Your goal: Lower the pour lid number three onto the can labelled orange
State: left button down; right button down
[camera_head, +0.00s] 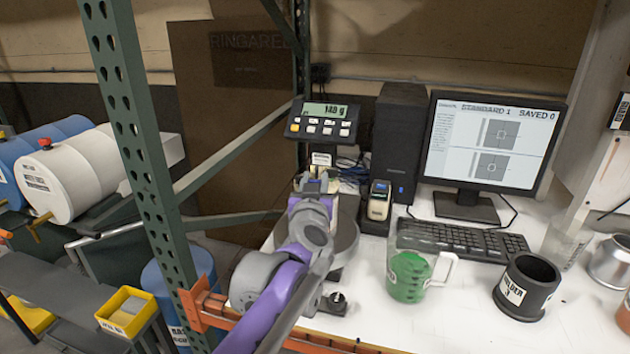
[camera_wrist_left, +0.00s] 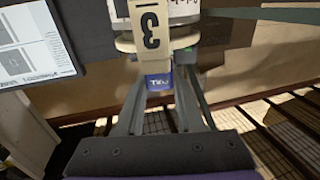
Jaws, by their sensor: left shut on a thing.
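My left gripper (camera_head: 318,182) reaches over the round scale plate (camera_head: 346,228) in the head view, and its arm hides much of what is there. In the left wrist view its fingers (camera_wrist_left: 160,82) are shut on the pour lid, whose beige tag (camera_wrist_left: 150,28) reads 3. A small blue part (camera_wrist_left: 158,80) with lettering shows between the fingers. A can with a white label (camera_wrist_left: 185,8) is cut off at the top of the wrist view, close to the lid. I cannot read its label or tell whether they touch. My right gripper is not in view.
The scale display (camera_head: 322,120) reads about 140 g. A green-filled pitcher (camera_head: 408,275), a dark holder (camera_head: 527,287), a keyboard (camera_head: 462,240) and a monitor (camera_head: 495,140) stand to the right. A green rack post (camera_head: 140,140) rises at the left.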

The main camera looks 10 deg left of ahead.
pick_arm(q)
jog(key=shift+f+b, duration=0.4)
jog(key=shift+f, duration=0.2)
jog(key=shift+c, duration=2.2)
grip_release()
jog(key=s+d, duration=0.2)
jog(key=s, duration=0.8)
jog(key=shift+s+b, duration=0.3)
jog(key=shift+s, duration=0.05)
